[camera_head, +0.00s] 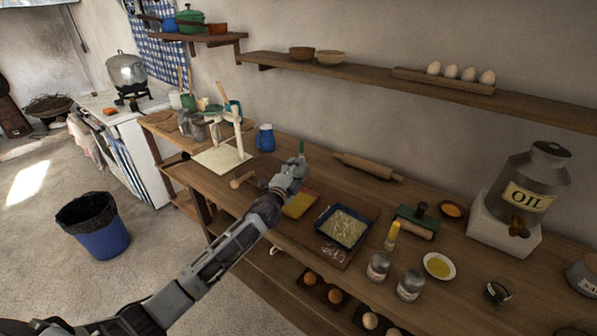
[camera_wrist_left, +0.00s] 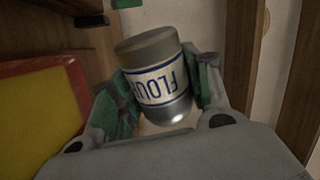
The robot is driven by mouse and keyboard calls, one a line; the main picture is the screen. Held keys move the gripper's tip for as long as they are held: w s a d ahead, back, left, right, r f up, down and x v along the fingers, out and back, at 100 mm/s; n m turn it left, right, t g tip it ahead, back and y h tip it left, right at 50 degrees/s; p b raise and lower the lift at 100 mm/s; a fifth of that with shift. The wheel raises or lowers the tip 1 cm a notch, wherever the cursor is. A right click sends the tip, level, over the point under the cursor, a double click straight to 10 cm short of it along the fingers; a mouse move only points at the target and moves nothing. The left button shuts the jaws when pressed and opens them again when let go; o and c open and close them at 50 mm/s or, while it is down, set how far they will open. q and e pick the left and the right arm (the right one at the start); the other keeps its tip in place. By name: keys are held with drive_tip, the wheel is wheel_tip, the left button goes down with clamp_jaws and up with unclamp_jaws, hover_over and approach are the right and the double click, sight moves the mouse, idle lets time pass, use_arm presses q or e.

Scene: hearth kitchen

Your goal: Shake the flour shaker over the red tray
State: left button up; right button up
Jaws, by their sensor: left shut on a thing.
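My left gripper (camera_head: 290,176) is above the worktable, near the back-left edge of the red tray. In the left wrist view the green-padded fingers (camera_wrist_left: 163,95) are shut on the flour shaker (camera_wrist_left: 155,78), a grey-capped cylinder with a pale label that reads upside down there. In the head view the shaker is hidden by the gripper. The red tray (camera_wrist_left: 40,67) has a yellow inside and lies left of the shaker in the wrist view. In the head view its yellow inside (camera_head: 299,206) shows just right of my arm. My right gripper is not in view.
A blue tray (camera_head: 343,227) with pale contents lies right of the red tray. Two jars (camera_head: 378,266) and (camera_head: 410,285), a yellow bottle (camera_head: 391,236) and a small dish (camera_head: 439,266) stand further right. A rolling pin (camera_head: 368,168) lies behind. A white stand (camera_head: 224,156) is at left.

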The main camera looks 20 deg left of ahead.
use_arm(q)
drive_tip(key=shift+a+f+m, duration=0.35)
drive_tip(key=shift+f+m, duration=0.05)
drive_tip(key=shift+m, duration=0.6)
drive_tip(key=shift+r+m, duration=0.15)
drive_tip(key=shift+m, duration=0.45)
drive_tip(key=shift+a+m+p, duration=0.1)
drive_tip(key=shift+m+p, duration=0.3)
drive_tip(key=shift+m, duration=0.7)
drive_tip(key=m, duration=0.1)
drive_tip(key=m+p, duration=0.1)
drive_tip(key=m, duration=0.1)
drive_tip(key=shift+a, duration=0.3)
drive_tip(key=shift+m+p, duration=0.35)
drive_tip(key=shift+m, duration=0.15)
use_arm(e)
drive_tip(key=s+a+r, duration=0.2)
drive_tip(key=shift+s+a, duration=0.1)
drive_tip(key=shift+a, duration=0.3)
use_arm(q)
drive_tip(key=shift+w+a, duration=0.1)
drive_tip(key=shift+a, duration=0.5)
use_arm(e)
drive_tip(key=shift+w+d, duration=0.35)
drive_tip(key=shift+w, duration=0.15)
